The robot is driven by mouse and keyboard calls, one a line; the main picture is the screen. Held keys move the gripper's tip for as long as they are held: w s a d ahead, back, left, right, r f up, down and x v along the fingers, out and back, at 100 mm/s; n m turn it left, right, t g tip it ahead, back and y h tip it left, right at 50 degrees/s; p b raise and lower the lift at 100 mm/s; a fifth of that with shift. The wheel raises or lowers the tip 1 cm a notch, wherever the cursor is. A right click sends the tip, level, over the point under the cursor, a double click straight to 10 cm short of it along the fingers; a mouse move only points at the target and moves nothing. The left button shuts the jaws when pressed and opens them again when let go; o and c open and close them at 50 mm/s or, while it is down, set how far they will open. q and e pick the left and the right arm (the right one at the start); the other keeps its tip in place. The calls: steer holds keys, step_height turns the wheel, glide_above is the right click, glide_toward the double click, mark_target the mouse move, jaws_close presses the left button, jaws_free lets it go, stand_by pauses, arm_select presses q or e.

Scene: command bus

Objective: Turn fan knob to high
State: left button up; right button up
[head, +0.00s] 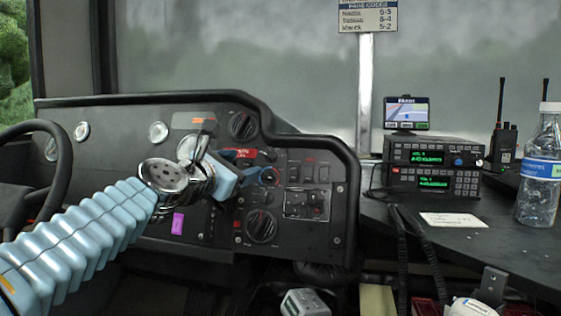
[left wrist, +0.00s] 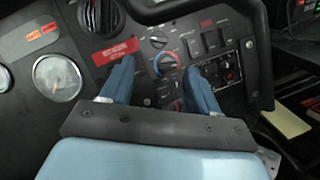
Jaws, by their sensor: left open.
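The dashboard panel (head: 225,215) carries several knobs and switches. A small round knob with a red and blue ring (left wrist: 167,66) shows between my left fingertips in the left wrist view; it also shows in the head view (head: 269,176), just right of the gripper. Another small knob (left wrist: 157,42) sits just above it. No fan label is legible, so I cannot tell which is the fan knob. My left gripper (left wrist: 160,67) is open and empty, facing the panel; it also shows in the head view (head: 226,150). Contact with the knob cannot be told. My right gripper is out of view.
A large round dial (head: 262,226) sits low on the panel, and a round vent (head: 243,125) above. Toggle switches (left wrist: 215,40) lie right of the knobs. A raised black rim (head: 350,190) borders the panel. The steering wheel (head: 62,165) is at left; radios (head: 433,168) and a bottle (head: 541,180) are at right.

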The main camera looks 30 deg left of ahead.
mark_target(268, 157)
arm_select(q)
steer(key=w+p, duration=0.1)
steer(key=w, duration=0.2)
steer(key=w+p, duration=0.1)
steer(key=w, duration=0.3)
steer(key=w+p, duration=0.1)
steer(key=w, duration=0.2)
steer(key=shift+w+a, duration=0.2)
steer(key=shift+a, duration=0.15)
steer(key=shift+w+f, duration=0.1)
steer(key=shift+w, duration=0.4)
steer(key=c, duration=1)
steer(key=shift+c, duration=0.2)
